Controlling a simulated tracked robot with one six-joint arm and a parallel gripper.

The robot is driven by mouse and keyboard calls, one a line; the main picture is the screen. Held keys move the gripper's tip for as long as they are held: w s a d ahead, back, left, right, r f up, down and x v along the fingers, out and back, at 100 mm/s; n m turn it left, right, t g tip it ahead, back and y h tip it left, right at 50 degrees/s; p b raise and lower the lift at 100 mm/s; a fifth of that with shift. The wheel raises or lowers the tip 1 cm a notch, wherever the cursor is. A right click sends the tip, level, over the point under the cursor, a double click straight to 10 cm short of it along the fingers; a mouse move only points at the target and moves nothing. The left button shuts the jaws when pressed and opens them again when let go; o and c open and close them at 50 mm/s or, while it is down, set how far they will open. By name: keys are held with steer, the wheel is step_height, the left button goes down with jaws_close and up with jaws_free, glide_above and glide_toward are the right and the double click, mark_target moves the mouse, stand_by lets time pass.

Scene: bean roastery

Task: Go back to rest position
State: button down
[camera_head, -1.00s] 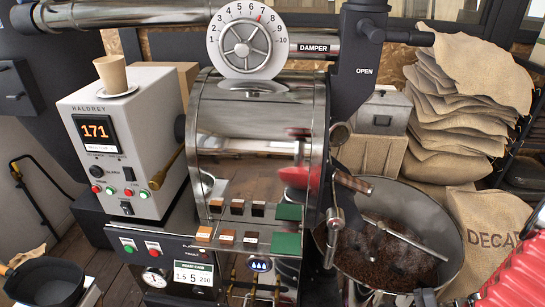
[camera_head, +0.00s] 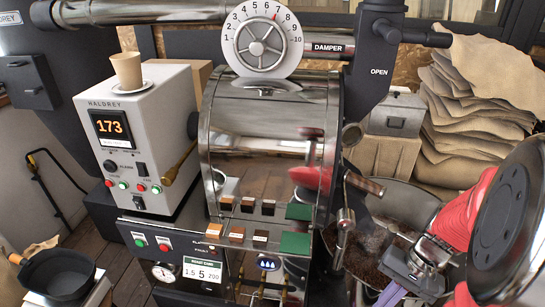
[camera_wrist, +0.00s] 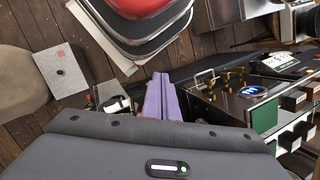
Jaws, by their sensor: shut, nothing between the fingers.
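My gripper (camera_head: 391,294) is at the lower right of the head view, in front of the cooling tray (camera_head: 398,200) of dark beans. Its purple fingers are partly cut off by the bottom edge. In the wrist view my gripper (camera_wrist: 162,98) shows its two purple fingers together, shut and empty. My red and grey arm fills the right side of the head view, folded close to the camera and covering part of the tray.
The steel roaster (camera_head: 268,130) stands in the middle, with a white control box (camera_head: 140,135) reading 173 and a paper cup (camera_head: 127,70) on top. Burlap sacks (camera_head: 470,110) are stacked at the right. A black pan (camera_head: 60,275) sits at lower left.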

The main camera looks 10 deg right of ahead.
steer(key=w+a+r+n+t+h, duration=0.1)
steer(key=a+r+n+t+h, duration=0.1)
steer(key=a+r, duration=0.6)
steer(key=w+a+r+n+t+h, duration=0.2)
steer(key=a+r+n+t, duration=0.2)
steer(key=a+r+n, duration=0.2)
step_height(320, 180, up, 4)
steer(key=shift+a+n, duration=0.4)
steer(key=shift+a, duration=0.8)
